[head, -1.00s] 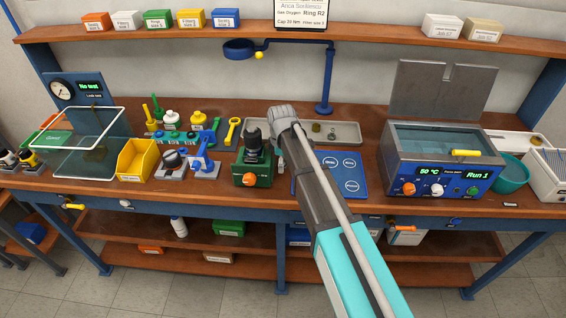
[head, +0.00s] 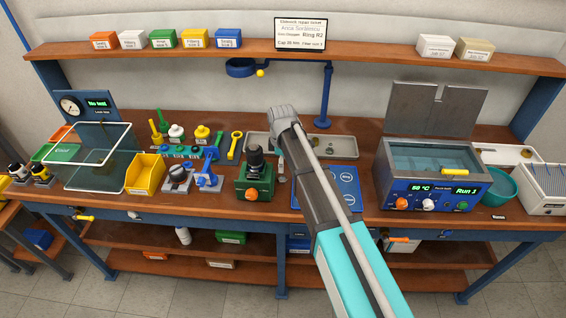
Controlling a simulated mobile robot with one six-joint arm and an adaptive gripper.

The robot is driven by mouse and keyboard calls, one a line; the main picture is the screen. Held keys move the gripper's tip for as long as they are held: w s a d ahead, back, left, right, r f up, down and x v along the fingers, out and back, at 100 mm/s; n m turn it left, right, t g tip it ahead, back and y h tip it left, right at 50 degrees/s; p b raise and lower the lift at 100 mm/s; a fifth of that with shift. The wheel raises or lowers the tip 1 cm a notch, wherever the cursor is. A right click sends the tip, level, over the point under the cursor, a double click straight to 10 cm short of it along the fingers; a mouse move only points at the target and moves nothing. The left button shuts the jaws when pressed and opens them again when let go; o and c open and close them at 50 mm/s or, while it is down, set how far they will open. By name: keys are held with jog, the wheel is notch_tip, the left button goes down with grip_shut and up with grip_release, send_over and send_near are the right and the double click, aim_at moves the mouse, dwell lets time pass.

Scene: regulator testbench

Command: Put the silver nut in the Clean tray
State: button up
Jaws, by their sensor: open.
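I cannot make out the silver nut for certain. A small silver piece (head: 281,179) shows on the bench beside the green block with the black-topped regulator, partly beside my arm, but it is too small to name. A green tray (head: 62,152) with a label I cannot read clearly lies at the left, partly behind a clear framed screen; it may be the Clean tray. My arm crosses the middle of the view from the lower right, and its grey joint is over the bench. My gripper's fingers do not show.
A grey metal tray (head: 257,146) with small parts lies behind my arm. A blue mat (head: 343,185) lies to its right. The green block (head: 255,188), yellow bin (head: 145,174), clear screen (head: 98,158) and water bath (head: 432,175) crowd the bench.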

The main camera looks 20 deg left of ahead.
jog(key=shift+r+p, duration=2.05)
jog(key=shift+r, duration=0.35)
jog(key=shift+d, duration=0.1)
jog(key=s+d+m, duration=0.4)
jog(key=d+m, duration=0.3)
jog(key=d, duration=0.6)
jog(key=s+d+m, duration=0.4)
jog(key=d+m, duration=0.3)
jog(key=d, duration=0.6)
jog(key=s+d+m, duration=0.5)
jog(key=d+m, duration=0.1)
jog(key=d, duration=0.7)
jog(key=shift+d+m, duration=0.3)
jog(key=shift+m, duration=0.1)
jog(key=shift+o, duration=0.5)
